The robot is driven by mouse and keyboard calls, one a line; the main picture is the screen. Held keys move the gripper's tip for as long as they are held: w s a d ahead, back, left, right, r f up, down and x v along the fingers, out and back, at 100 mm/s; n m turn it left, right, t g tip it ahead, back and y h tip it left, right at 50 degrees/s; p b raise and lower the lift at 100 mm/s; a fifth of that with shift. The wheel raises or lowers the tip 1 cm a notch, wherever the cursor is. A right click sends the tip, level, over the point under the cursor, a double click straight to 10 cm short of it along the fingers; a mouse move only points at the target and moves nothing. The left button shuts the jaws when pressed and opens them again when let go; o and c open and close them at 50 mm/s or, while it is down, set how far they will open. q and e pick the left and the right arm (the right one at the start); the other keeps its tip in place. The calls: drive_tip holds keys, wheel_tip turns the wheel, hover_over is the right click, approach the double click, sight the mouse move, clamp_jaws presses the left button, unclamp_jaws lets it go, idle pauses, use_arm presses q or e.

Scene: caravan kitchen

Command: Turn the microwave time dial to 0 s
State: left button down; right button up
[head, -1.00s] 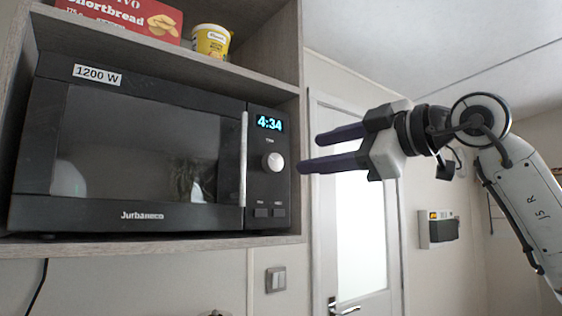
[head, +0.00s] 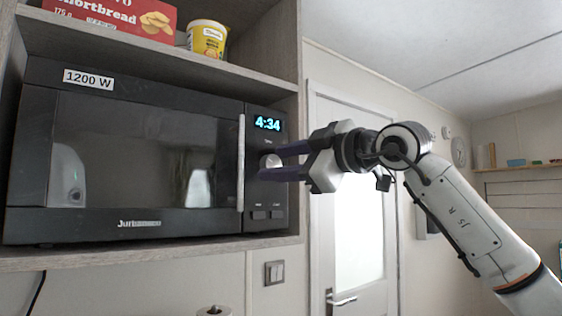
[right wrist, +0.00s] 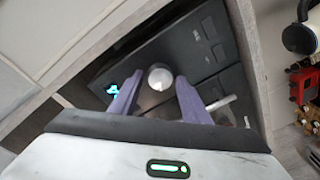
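The black microwave (head: 130,85) stands in a shelf niche at the left of the head view. Its door is closed and its display (head: 268,123) reads 4:34. The round silver time dial (head: 269,160) sits below the display and also shows in the right wrist view (right wrist: 160,77). My right gripper (head: 266,163) is open, with its purple fingers pointing at the control panel. In the wrist view the dial lies between the two fingertips (right wrist: 162,74), with gaps on both sides. Whether the tips reach past its face I cannot tell. My left gripper is out of view.
The vertical door handle (head: 241,163) is just left of the dial. Two buttons (head: 267,214) sit below it. The niche's right wall (head: 291,190) stands close beside the panel. A shortbread box (head: 110,15) and yellow tub (head: 207,39) stand on the shelf above.

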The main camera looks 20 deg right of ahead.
drive_tip(key=c, duration=0.7)
drive_tip(key=shift+c, duration=0.2)
